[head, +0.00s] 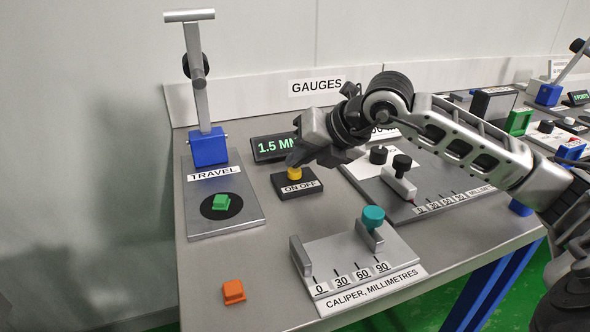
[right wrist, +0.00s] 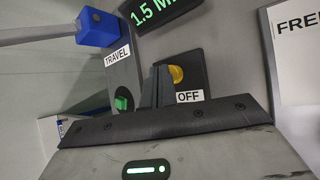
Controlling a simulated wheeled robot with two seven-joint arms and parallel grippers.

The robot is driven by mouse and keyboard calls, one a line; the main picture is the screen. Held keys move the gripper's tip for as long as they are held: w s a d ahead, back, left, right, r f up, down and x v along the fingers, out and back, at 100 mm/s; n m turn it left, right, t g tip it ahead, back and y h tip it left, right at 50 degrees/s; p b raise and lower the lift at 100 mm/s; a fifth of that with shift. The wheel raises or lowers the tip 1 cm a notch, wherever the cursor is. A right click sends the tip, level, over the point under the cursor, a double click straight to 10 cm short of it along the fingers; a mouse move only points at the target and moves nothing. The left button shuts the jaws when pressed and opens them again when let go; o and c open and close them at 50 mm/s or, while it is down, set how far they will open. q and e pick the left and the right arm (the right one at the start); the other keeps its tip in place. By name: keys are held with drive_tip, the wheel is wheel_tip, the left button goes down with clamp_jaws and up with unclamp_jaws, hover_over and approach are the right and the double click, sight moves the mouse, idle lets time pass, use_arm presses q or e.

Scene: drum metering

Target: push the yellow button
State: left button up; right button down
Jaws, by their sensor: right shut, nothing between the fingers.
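The yellow button (head: 294,173) sits on a small black base labelled ON OFF (head: 309,188), in front of a display reading 1.5 MM (head: 272,147). My right gripper (head: 296,160) is shut and empty, its fingertips right at the button's top from above. In the right wrist view the yellow button (right wrist: 176,75) shows beside the shut fingers (right wrist: 157,82), partly hidden by them. I cannot tell whether the fingertips touch it. My left gripper is not in view.
A travel gauge plate (head: 247,217) with a green block (head: 221,202) and tall stand is at left. A caliper (head: 340,262) with a teal knob (head: 373,216) and an orange block (head: 233,291) are in front. Another slider gauge (head: 424,205) lies under my right arm.

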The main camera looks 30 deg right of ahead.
sight(300, 172)
drive_tip(key=shift+f+b, duration=0.25)
drive_tip(key=shift+b, duration=0.05)
drive_tip(key=shift+r, duration=0.1)
idle(0.3)
drive_tip(key=shift+r+p, duration=0.4)
drive_tip(key=shift+r, duration=0.2)
wheel_tip(300, 172, up, 6)
drive_tip(key=p, duration=0.4)
idle(0.3)
drive_tip(key=shift+s, duration=0.1)
